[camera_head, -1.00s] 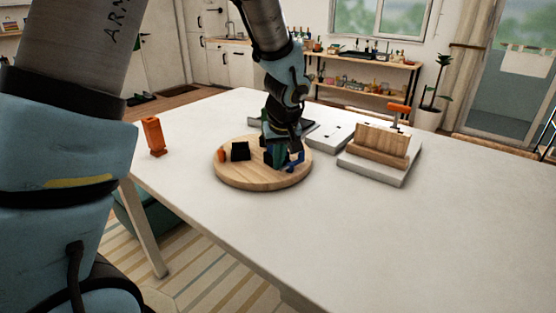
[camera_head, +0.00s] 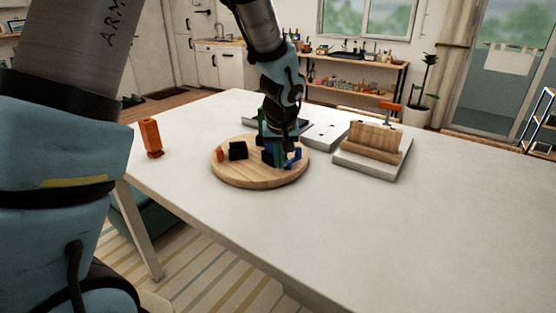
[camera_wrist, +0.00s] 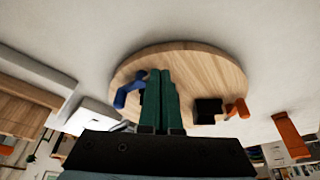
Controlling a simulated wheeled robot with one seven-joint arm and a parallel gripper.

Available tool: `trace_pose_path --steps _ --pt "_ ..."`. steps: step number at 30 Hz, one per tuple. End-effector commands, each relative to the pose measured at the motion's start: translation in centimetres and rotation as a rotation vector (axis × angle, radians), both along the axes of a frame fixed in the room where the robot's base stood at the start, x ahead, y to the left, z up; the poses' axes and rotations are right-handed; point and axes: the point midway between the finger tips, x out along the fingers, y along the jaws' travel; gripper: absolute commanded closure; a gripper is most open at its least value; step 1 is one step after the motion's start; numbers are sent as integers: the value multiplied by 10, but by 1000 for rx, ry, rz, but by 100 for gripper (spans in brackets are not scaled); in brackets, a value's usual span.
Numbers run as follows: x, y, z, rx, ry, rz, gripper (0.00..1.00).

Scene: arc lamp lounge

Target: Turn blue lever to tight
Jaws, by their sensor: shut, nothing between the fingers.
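The blue lever (camera_head: 293,157) stands on the right part of a round wooden board (camera_head: 240,178) on the white table. In the wrist view the blue lever (camera_wrist: 127,92) is just left of my green fingers, close to them; whether they touch is unclear. My gripper (camera_wrist: 160,75) is shut with nothing between its fingers. In the head view my gripper (camera_head: 268,148) reaches down over the board beside the lever. The lever's base is partly hidden by the fingers. Any tight marking is too small to see.
A black block (camera_head: 238,150) with an orange handle (camera_head: 220,155) sits on the board's left. An orange object (camera_head: 151,138) stands at the table's left edge. A wooden block fixture with an orange-handled clamp (camera_head: 375,137) stands right. The front of the table (camera_head: 400,230) is clear.

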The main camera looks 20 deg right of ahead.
Motion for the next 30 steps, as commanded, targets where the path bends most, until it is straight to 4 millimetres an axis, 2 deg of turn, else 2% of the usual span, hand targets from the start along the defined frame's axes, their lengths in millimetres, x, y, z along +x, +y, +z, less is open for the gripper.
trace_pose_path --steps 10,30 --pt "3 -5 0 0 0 -73 100" --pt "2 -5 0 0 0 -75 100"
